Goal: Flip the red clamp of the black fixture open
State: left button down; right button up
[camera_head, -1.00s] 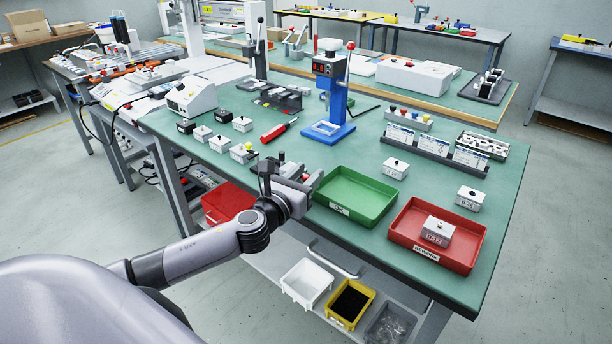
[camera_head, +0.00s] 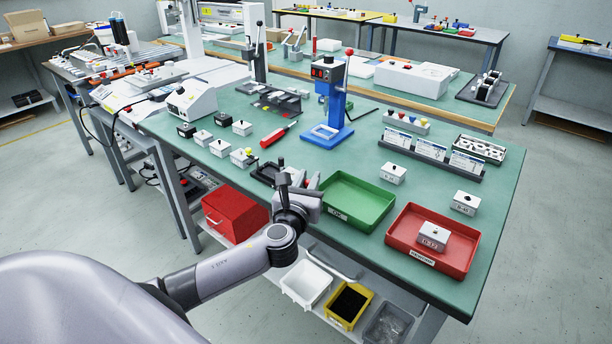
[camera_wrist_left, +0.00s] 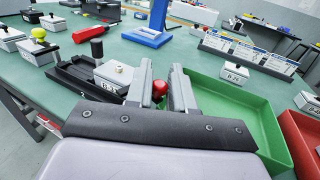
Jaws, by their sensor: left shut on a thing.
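The black fixture (camera_head: 265,173) lies on the green table, left of the green tray, partly hidden behind my left gripper. In the left wrist view the fixture (camera_wrist_left: 72,80) holds a white box (camera_wrist_left: 116,76) with a small knob on top. The red knob of the clamp (camera_wrist_left: 159,88) sits between the two grey fingers of my left gripper (camera_wrist_left: 162,84), which is shut on it. The rest of the clamp is hidden by the fingers. In the head view the left gripper (camera_head: 312,186) is low over the table at the fixture's right end. My right gripper is out of view.
The green tray (camera_head: 330,215) is close on the gripper's right, and the red tray (camera_head: 400,237) lies farther right. A blue press (camera_head: 330,135) stands behind. Several small boxes and a red-handled tool (camera_head: 279,133) lie to the left and back.

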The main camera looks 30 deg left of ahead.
pick_arm(q)
jog(key=n+y, duration=0.1)
jog(key=n+g+y, duration=0.1)
jog(key=y, duration=0.1)
jog(key=shift+w+d+p, duration=0.2)
jog(key=shift+w+p, duration=0.15)
jog(key=shift+w+n+g+y, duration=0.2)
jog(key=shift+n+g+y, duration=1)
jog(key=shift+y, duration=0.3)
jog(key=c, duration=1.1)
grip_release()
jog(key=p+v, duration=0.1)
jog(key=v, duration=0.5)
jog(key=shift+d, duration=0.1)
jog(key=shift+s+d, duration=0.3)
jog(key=shift+s, duration=0.1)
